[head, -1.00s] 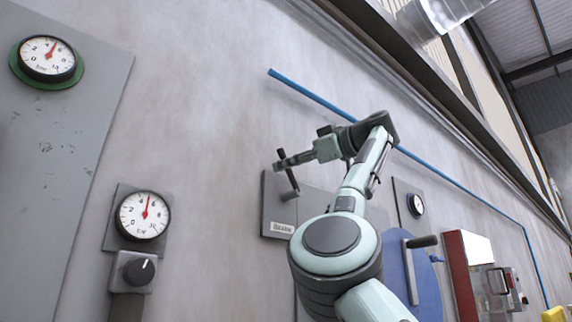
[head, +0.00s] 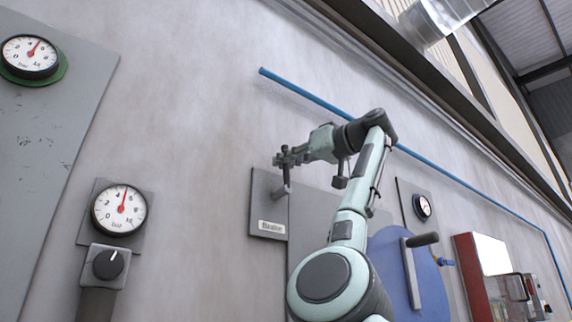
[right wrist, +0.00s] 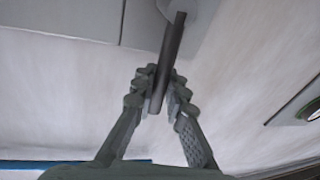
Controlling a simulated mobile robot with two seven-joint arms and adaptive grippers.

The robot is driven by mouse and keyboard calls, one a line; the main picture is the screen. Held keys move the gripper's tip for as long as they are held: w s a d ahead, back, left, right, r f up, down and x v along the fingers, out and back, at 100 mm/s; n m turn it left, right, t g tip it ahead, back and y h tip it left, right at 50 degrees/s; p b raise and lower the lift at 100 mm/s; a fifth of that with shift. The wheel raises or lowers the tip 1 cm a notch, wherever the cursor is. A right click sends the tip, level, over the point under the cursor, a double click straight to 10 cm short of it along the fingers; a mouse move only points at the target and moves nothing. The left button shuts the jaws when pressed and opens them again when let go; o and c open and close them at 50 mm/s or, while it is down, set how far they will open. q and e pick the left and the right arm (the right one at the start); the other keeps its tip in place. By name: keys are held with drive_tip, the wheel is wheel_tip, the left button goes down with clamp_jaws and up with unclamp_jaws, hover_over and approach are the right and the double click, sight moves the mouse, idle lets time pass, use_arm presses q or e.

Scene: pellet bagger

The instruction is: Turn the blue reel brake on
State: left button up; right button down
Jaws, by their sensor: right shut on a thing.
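The brake is a grey plate (head: 262,205) on the wall with a small white label (head: 270,226). A short dark brake lever (head: 286,174) stands up from the pivot on that plate, nearly upright. My right gripper (head: 284,157) is at the upper part of the lever. In the right wrist view the lever (right wrist: 171,48) runs between the fingers of the gripper (right wrist: 160,90), which are shut on it. The blue reel (head: 432,285) is a large disc to the right, partly hidden by my right arm. My left gripper is not in view.
A crank handle (head: 422,240) sticks out from the reel. A gauge (head: 120,208) and a knob (head: 108,264) are on the left, with another gauge (head: 422,206) above the reel. A blue pipe (head: 310,97) crosses the wall above my arm. A red box (head: 470,270) is at the right.

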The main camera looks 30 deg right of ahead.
drive_tip(key=shift+w+d+f+m, duration=0.1)
drive_tip(key=shift+d+m, duration=0.6)
drive_tip(key=shift+m, duration=0.4)
use_arm(q)
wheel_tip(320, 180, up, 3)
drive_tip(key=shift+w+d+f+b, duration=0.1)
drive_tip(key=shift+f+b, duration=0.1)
drive_tip(key=shift+b, duration=0.35)
use_arm(e)
drive_tip(key=d+m, duration=0.1)
drive_tip(key=m, duration=0.1)
drive_tip(key=m+t+h, duration=0.1)
drive_tip(key=d+f+m, duration=0.1)
drive_tip(key=m, duration=0.1)
drive_tip(key=shift+w+d+m, duration=0.1)
drive_tip(key=shift+d+m, duration=0.2)
drive_tip(key=shift+d, duration=0.05)
